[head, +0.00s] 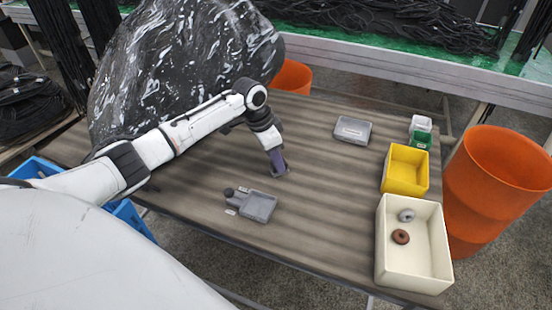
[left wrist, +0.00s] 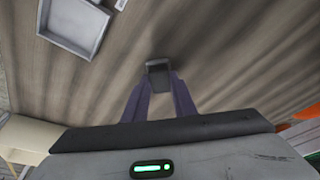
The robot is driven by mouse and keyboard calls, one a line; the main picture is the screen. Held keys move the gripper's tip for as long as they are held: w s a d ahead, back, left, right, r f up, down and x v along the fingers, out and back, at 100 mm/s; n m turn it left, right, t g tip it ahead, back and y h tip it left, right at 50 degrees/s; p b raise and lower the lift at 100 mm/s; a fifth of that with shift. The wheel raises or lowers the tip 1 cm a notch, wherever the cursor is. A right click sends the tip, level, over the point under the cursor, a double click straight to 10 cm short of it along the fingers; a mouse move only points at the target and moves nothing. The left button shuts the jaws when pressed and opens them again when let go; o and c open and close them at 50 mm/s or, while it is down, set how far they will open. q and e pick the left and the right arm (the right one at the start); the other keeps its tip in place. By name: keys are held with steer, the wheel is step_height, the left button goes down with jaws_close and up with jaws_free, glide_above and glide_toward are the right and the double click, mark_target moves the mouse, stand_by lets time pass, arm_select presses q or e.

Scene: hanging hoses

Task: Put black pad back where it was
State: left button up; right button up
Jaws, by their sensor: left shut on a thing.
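My left gripper (head: 278,164) points down close over the middle of the wooden table, with purple-grey fingers. In the left wrist view its fingers (left wrist: 160,92) are closed on a small dark rectangular piece, the black pad (left wrist: 159,72), held at the fingertips. In the head view the pad is mostly hidden by the fingers, and I cannot tell whether it touches the table. A grey tray (head: 259,206) lies on the table left of and nearer than the gripper; it also shows in the left wrist view (left wrist: 74,48). My right gripper is not in view.
A second grey tray (head: 352,130) lies farther back. A yellow bin (head: 405,168), a cream bin (head: 413,279) holding a grey ring and a brown ring, and small white and green boxes line the right edge. Orange barrels (head: 500,185) stand beyond. The tabletop around the gripper is clear.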

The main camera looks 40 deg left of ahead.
mark_target(273, 165)
arm_select(q)
steer(key=o, duration=0.9)
steer(key=shift+f, duration=0.1)
steer(key=shift+o, duration=0.2)
steer(key=shift+r+p, duration=0.4)
steer(key=shift+r, duration=0.1)
steer(key=p+v, duration=0.3)
steer(key=p, duration=0.1)
steer(key=shift+r, duration=0.25)
steer(key=b+v, duration=0.1)
steer(key=v, duration=0.7)
steer(key=shift+f, duration=0.1)
